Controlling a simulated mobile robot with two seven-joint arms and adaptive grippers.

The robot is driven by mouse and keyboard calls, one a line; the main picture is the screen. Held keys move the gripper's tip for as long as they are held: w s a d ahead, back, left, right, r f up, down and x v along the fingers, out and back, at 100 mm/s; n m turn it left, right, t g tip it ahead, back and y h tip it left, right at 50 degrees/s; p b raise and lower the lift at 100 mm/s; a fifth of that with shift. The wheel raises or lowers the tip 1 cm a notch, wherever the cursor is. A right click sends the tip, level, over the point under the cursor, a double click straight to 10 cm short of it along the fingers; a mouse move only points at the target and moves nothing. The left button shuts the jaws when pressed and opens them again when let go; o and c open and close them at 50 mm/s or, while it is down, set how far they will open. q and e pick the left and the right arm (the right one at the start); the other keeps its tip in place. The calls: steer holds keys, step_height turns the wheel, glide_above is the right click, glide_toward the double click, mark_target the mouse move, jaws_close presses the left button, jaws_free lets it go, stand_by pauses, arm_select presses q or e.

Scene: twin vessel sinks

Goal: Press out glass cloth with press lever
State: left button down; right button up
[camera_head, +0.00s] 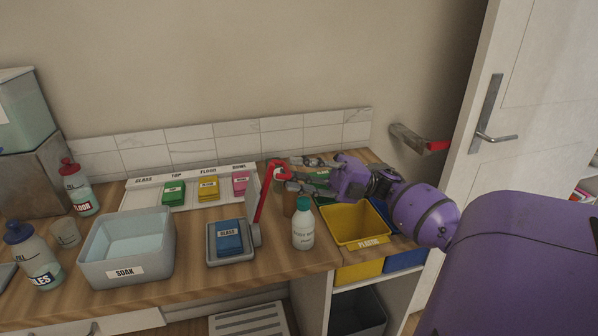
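The blue glass cloth (229,237) lies in a shallow grey press tray (213,258) on the counter. The press lever (264,193) stands steeply up at the tray's right side, with a red arm and a red bent top. My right gripper (287,176) reaches in from the right, with its fingers close to the lever's red top. I cannot tell whether it touches the lever or how far it is closed. My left gripper is not in view.
A white bottle (303,228) and a yellow plastic bin (358,226) stand right of the lever. A grey soak basin (130,245) and bottles are at the left. A white rack (143,195) with green, yellow and pink cloths lies behind. A white door (527,95) is at right.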

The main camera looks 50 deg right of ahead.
steer(key=shift+f, duration=0.1)
steer(key=v, duration=1.2)
